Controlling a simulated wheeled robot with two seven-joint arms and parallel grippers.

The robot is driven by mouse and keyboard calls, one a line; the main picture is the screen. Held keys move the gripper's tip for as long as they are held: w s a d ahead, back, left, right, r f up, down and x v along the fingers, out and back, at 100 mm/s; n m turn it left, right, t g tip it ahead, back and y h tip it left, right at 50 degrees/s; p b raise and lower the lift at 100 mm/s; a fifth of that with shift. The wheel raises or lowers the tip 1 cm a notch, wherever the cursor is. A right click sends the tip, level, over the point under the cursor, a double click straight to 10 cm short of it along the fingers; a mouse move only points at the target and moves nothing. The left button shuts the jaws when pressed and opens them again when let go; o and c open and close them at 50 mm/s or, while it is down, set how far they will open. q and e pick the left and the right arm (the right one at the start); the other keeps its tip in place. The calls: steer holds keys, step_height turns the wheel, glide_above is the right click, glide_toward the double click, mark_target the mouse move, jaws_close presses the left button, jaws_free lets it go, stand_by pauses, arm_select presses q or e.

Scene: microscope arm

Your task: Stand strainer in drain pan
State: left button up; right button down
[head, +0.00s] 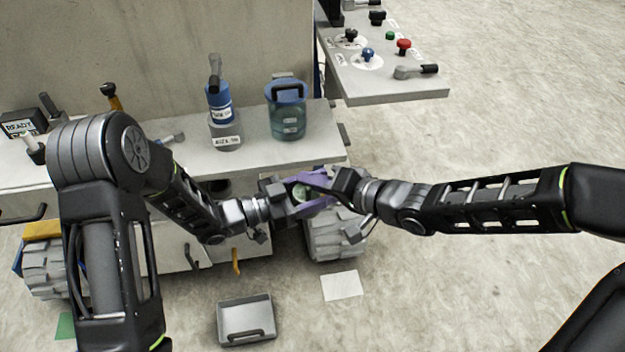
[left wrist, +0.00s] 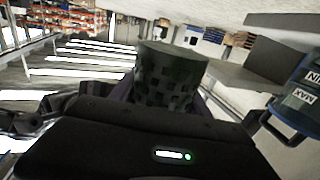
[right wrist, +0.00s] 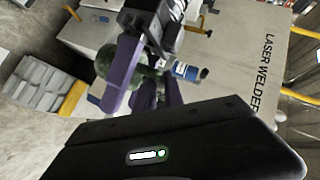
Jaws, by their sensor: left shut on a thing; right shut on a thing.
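The strainer (head: 301,192), a dark green cylinder with a mesh-like wall, is held in the air in front of the bench between both grippers. It fills the middle of the left wrist view (left wrist: 168,80) and is partly hidden behind purple fingers in the right wrist view (right wrist: 105,62). My left gripper (head: 292,200) is shut on it from the left. My right gripper (head: 318,190) is shut on it from the right. Its tilt is hard to tell. The drain pan (head: 246,333), a shallow grey tray with a handle, lies empty on the floor.
The bench (head: 310,150) carries a blue-lidded canister (head: 287,118) and a blue and grey bottle (head: 219,108). Grey blocks (head: 335,235) stand below the grippers. A white sheet (head: 342,286) lies right of the pan, and an orange handle (head: 236,260) is behind it. Floor at right is clear.

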stand_by(0.3)
arm_select(q)
steer(key=o, duration=1.5)
steer(key=shift+o, duration=0.2)
steer(key=shift+a, duration=0.1)
steer(key=v, duration=1.2)
